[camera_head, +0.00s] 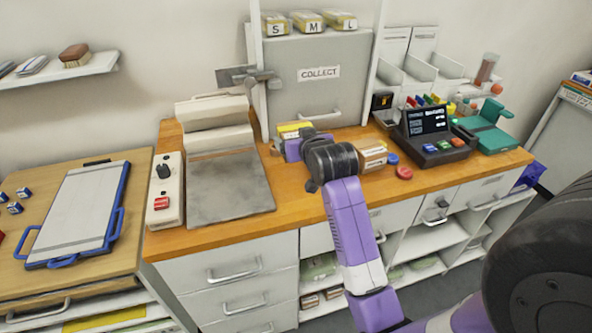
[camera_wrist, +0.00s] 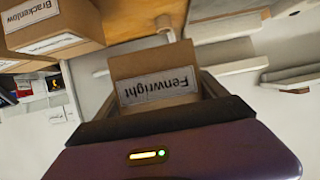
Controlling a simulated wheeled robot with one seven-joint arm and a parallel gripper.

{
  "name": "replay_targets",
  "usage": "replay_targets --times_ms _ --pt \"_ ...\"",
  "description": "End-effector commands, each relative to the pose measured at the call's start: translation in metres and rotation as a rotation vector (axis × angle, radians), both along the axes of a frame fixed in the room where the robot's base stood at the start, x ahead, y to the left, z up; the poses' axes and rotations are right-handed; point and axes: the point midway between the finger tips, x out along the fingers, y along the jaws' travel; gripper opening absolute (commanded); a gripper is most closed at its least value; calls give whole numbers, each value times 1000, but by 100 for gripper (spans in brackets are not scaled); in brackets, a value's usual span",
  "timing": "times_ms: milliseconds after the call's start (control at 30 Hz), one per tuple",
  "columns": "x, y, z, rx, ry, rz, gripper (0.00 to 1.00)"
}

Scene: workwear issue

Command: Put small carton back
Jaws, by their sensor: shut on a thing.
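The small carton (camera_wrist: 150,66) is brown cardboard with a white label reading "Fenwright", upside down in the wrist view. My gripper (camera_wrist: 160,108) is shut on it, with the carton projecting beyond the dark jaws. In the head view my purple gripper (camera_head: 294,149) is over the rear of the wooden counter, left of my black wrist joint. I cannot clearly pick out the held carton there or tell whether it touches anything.
A brown labelled carton (camera_head: 372,155) stands right of my wrist on the counter (camera_head: 235,232). A larger carton reading "Brackenlow" (camera_wrist: 50,25) shows in the wrist view. The grey COLLECT cabinet (camera_head: 318,95) is behind; a dark terminal (camera_head: 432,133) stands to the right.

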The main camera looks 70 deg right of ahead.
Motion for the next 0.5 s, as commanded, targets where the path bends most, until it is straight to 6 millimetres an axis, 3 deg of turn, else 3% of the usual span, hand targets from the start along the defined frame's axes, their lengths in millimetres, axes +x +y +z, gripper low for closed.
replay_targets --times_ms 33,200,500 --pt "-1 0 -15 4 4 -1 23" --pt "0 0 -49 2 3 0 23" --pt "0 0 -76 0 0 -1 23"
